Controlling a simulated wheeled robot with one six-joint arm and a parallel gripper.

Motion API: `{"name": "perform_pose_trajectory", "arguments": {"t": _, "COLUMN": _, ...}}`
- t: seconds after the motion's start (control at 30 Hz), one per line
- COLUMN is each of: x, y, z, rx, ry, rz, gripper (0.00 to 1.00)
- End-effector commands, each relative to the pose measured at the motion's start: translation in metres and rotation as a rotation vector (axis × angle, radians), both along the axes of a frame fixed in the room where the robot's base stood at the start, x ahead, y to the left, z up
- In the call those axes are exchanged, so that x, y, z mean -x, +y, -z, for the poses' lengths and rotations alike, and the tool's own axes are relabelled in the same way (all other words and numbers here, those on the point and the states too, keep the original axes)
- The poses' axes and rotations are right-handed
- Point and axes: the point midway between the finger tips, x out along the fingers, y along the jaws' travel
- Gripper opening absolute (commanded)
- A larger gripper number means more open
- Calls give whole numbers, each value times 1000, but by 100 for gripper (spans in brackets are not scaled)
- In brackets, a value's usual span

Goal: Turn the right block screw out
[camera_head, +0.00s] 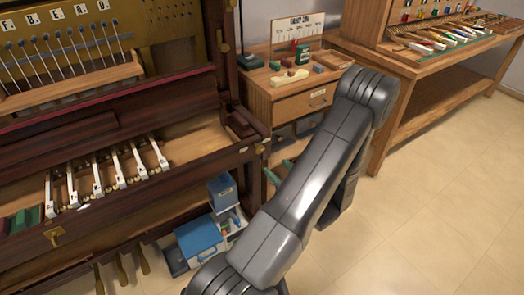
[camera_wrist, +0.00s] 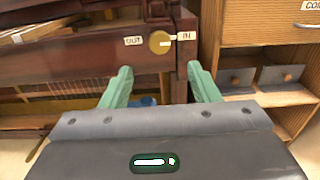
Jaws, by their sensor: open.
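The right block screw (camera_wrist: 160,42) is a round brass head on the dark wooden piano case, with a pale slot or mark pointing right. A white OUT label (camera_wrist: 133,41) is on its left and an IN label (camera_wrist: 186,36) on its right. In the head view the screw (camera_head: 259,148) is small, on the case's right front edge below the dark right block (camera_head: 240,124). My gripper (camera_wrist: 161,82) is open and empty. Its two green fingers are spread below and to either side of the screw, apart from it. In the head view my arm mostly hides the gripper.
A wooden cabinet (camera_wrist: 250,22) with a shelf stands to the right of the piano. In the head view, a blue box (camera_head: 198,236) and a blue container (camera_head: 222,190) are low beside the piano. A workbench (camera_head: 400,60) stands at the back right. The floor at right is clear.

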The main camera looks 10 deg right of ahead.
Motion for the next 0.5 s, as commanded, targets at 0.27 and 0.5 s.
{"name": "perform_pose_trajectory", "arguments": {"t": 0.27, "x": -53, "y": 21, "z": 0, "rx": 2, "ry": -1, "rz": -6, "gripper": 56}}
{"name": "perform_pose_trajectory", "arguments": {"t": 0.5, "x": -87, "y": 33, "z": 0, "rx": 1, "ry": 0, "rz": -4, "gripper": 56}}
